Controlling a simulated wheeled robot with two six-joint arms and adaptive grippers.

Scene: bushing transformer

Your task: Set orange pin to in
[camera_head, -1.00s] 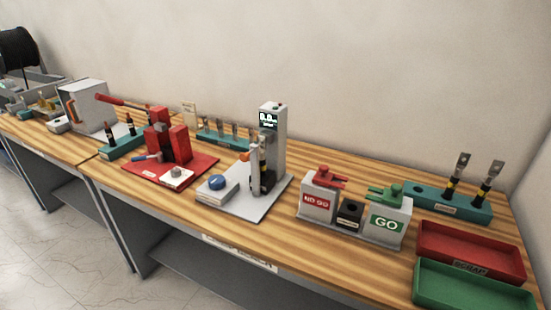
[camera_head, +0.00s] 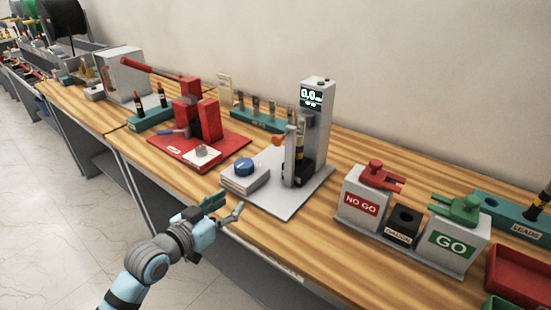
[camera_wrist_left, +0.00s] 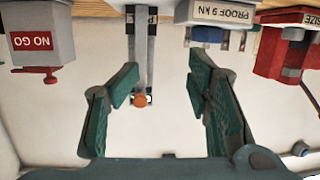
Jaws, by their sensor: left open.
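The orange pin (camera_head: 277,140) shows as a small orange ball-shaped knob on the left side of the grey upright tester (camera_head: 313,120), which has a lit display. It also shows in the wrist view (camera_wrist_left: 140,100), seen between the spread fingers. My left gripper (camera_head: 232,207) is open and empty. It is apart from the pin, in front of the tester and near the bench's front edge. The pin's shaft is too small to make out. My right gripper is not in view.
A grey box with a blue button (camera_head: 244,167) stands on the tester's base plate, between gripper and tester. A red press (camera_head: 198,115) stands to the left. The NO GO and GO gauge blocks (camera_head: 361,204) stand to the right. Bare wood lies between.

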